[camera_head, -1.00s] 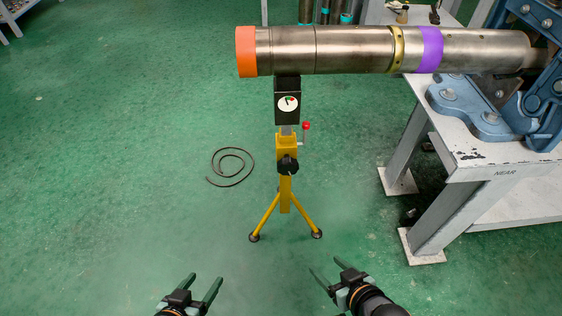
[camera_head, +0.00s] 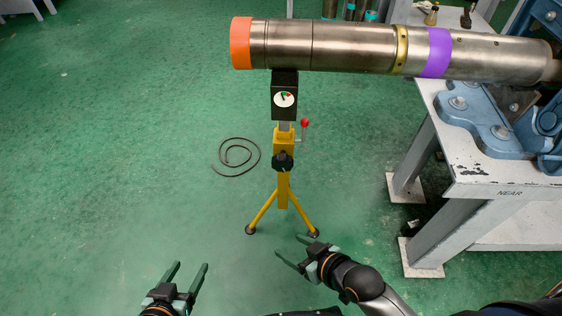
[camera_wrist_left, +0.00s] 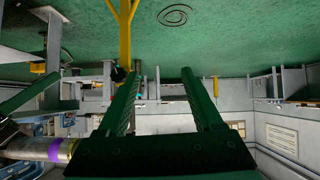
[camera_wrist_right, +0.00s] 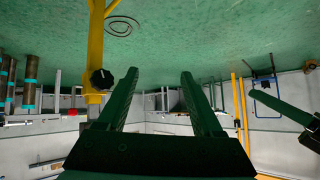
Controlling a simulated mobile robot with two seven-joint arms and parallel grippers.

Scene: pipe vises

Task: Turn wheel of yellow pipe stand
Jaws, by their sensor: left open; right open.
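The yellow pipe stand (camera_head: 284,190) stands on its tripod feet on the green floor, under the free end of a steel pipe (camera_head: 350,46). Its black wheel (camera_head: 283,161) sits on the front of the yellow post and also shows in the right wrist view (camera_wrist_right: 102,79). A black box with a round dial (camera_head: 284,99) tops the stand, and a red-knobbed handle (camera_head: 304,123) sticks out to its right. My left gripper (camera_head: 191,267) is open and empty, low and left of the stand. My right gripper (camera_head: 293,245) is open and empty, in front of the stand and apart from the wheel.
A white steel table (camera_head: 470,165) with a blue vise (camera_head: 490,120) stands at the right and holds the pipe's other end. A coiled dark hose (camera_head: 238,157) lies on the floor left of the stand. The floor at the left is clear.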

